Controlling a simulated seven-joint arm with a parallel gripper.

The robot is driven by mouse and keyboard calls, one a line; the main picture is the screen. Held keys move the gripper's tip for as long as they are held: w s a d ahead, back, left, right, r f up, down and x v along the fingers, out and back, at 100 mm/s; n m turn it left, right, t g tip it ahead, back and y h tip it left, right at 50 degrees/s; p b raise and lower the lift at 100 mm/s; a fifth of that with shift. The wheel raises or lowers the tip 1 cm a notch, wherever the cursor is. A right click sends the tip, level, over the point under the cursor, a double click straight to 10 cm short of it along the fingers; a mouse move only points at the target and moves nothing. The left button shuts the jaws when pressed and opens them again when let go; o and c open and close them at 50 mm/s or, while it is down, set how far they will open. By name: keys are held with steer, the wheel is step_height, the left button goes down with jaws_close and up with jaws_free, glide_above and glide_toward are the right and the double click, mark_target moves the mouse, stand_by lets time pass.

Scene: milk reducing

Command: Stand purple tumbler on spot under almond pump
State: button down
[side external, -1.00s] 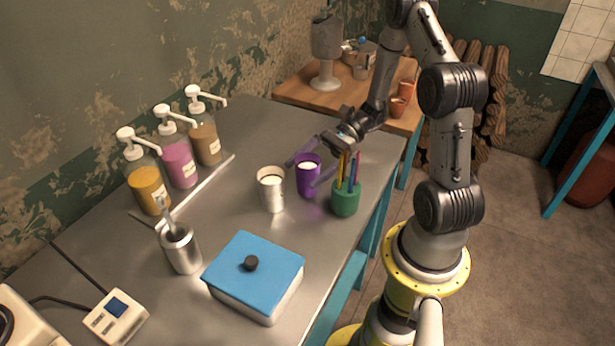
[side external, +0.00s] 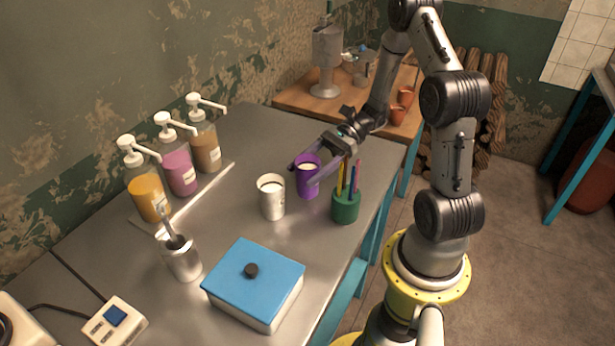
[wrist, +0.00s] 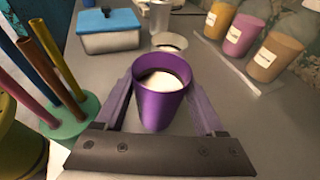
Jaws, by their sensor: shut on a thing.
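The purple tumbler (side external: 307,186) is upright with white liquid inside, towards the far part of the grey table. My gripper (side external: 304,175) has a finger on each side of it and is shut on it. The tumbler also shows in the wrist view (wrist: 160,103), between the two fingers. I cannot tell whether its base touches the table. Three pump bottles, orange (side external: 149,197), pink (side external: 180,172) and brown (side external: 206,147), stand along the wall side. Their labels are too small to read, so I cannot tell which is almond. A pale strip (side external: 215,177) runs in front of them.
A white cup (side external: 271,203) is left of the tumbler, and a green pen holder (side external: 345,207) with tall sticks is close on the right. A metal canister (side external: 183,261) and blue-lidded box (side external: 254,280) stand nearer. Table between the white cup and strip is clear.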

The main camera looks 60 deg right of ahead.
steer(key=w+a+r, duration=0.2)
steer(key=r, duration=0.4)
steer(key=w+a+r, duration=0.2)
steer(key=w+r, duration=0.1)
steer(key=r, duration=0.2)
steer(key=shift+w+d+f, duration=0.15)
steer(key=shift+w+f, duration=1.95)
steer(key=shift+w, duration=0.2)
steer(key=shift+w+d+f, duration=0.2)
steer(key=shift+w+f, duration=1.9)
steer(key=shift+w, duration=0.25)
steer(key=shift+w+d+f, duration=0.15)
steer(key=shift+w+f, duration=1.95)
steer(key=shift+w, duration=0.2)
steer(key=shift+c, duration=1.3)
jaws_free()
steer(key=shift+f, duration=0.15)
